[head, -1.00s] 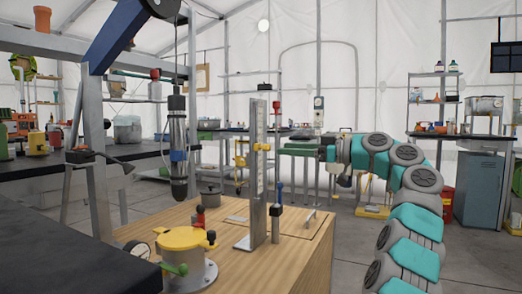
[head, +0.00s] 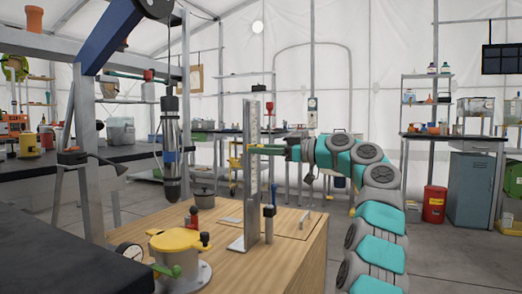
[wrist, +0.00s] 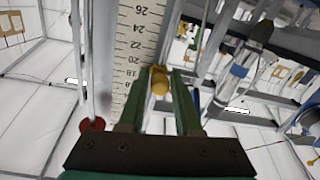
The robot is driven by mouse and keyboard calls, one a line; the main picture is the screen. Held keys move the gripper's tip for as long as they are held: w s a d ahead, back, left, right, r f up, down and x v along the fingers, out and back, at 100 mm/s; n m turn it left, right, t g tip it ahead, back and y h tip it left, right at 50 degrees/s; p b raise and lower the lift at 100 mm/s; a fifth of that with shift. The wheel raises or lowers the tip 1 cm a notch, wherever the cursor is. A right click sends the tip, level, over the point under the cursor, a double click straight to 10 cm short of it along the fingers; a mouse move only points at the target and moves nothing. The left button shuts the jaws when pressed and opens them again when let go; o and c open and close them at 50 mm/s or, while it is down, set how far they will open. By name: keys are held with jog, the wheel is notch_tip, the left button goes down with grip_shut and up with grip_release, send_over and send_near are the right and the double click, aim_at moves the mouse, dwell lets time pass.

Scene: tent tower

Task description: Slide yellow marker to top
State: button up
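The fingers stand apart around the marker's round knob, with a narrow gap showing on the right side.
The post stands on a wooden bench (head: 265,265). A yellow-topped device (head: 178,243) is at the front left, and a hanging metal cylinder (head: 171,150) is left of the post.

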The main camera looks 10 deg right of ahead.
grip_shut()
dwell(1.0)
